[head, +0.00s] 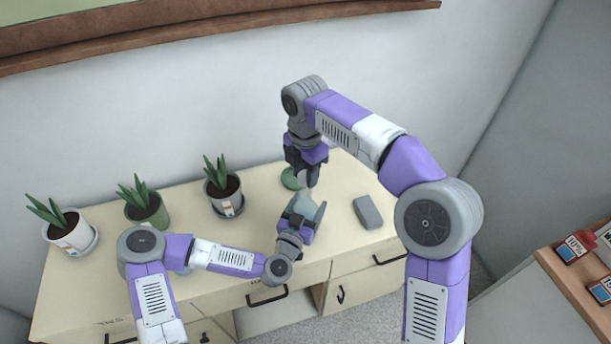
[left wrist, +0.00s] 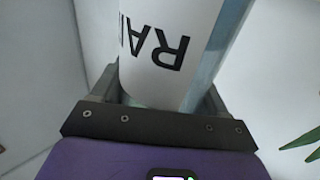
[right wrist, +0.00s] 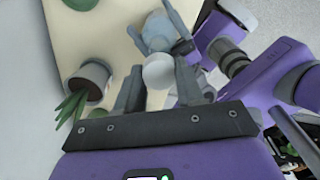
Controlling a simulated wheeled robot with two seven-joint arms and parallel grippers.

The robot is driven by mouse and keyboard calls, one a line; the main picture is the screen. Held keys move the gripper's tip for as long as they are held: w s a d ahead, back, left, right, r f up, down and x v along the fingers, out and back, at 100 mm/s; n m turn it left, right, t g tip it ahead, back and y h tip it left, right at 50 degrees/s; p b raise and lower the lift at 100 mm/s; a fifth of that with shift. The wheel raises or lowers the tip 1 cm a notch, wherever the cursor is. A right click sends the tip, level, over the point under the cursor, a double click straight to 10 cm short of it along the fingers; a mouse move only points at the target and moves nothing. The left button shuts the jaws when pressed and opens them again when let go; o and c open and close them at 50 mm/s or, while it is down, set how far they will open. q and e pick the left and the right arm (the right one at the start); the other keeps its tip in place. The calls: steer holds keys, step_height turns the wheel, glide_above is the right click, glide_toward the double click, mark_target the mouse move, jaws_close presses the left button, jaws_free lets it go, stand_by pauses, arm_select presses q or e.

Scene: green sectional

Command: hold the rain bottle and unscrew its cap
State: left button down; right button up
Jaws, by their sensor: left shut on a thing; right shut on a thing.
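The rain bottle (head: 303,206) is pale blue and held above the desk, largely hidden by my left gripper (head: 297,218), which is shut around its body. In the left wrist view, the bottle's white label (left wrist: 165,50) shows the letters "RA" between the fingers. My right gripper (head: 309,182) points down from above at the bottle's top. In the right wrist view, its fingers are shut on the round white cap (right wrist: 158,71), which lines up with the blue bottle (right wrist: 156,32) beyond it. I cannot tell whether the cap is still joined to the bottle.
A green round thing (head: 290,179) stands behind my grippers. A grey block (head: 368,212) lies to the right. A wooden shelf (head: 570,290) is at far right.

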arm_select(q)
jaws_free()
